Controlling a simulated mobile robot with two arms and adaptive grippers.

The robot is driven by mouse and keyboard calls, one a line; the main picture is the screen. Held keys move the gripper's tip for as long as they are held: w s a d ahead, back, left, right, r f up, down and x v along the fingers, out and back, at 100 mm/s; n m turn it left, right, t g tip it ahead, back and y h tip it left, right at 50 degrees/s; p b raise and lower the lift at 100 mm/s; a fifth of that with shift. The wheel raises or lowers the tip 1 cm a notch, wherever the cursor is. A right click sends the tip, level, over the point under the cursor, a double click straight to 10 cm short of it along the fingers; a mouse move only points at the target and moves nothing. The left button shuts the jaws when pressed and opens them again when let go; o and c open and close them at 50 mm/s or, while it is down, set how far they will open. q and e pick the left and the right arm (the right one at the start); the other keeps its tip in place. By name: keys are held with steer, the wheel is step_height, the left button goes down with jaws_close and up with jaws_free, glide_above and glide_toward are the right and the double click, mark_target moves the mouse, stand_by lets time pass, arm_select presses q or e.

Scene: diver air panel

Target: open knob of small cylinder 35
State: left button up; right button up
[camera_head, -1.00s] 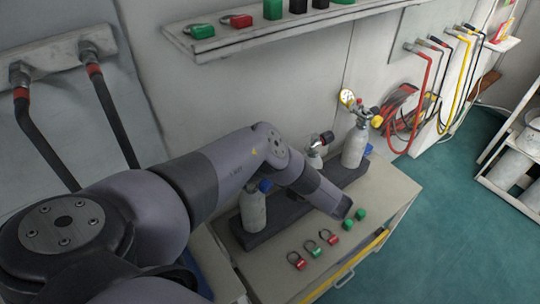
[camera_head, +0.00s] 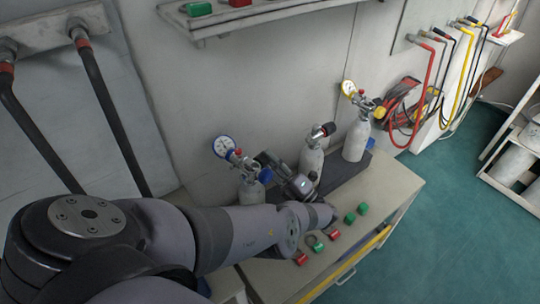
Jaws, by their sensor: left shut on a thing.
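Three small grey cylinders stand in a row on a dark rack (camera_head: 335,174) on the bench. The left cylinder (camera_head: 250,193) carries a blue-rimmed gauge (camera_head: 224,146) with red fittings. The middle cylinder (camera_head: 311,164) has a dark and red valve knob (camera_head: 328,129). My right gripper is not in view.
Red and green padlocks (camera_head: 350,217) lie along the bench front, close to my left wrist. A wall shelf (camera_head: 270,16) is above. Hoses (camera_head: 422,85) hang on the right wall. Green floor (camera_head: 440,200) is clear at right.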

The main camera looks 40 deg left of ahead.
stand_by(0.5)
arm_select(q)
steer(key=o, duration=1.2)
steer(key=shift+r, duration=0.1)
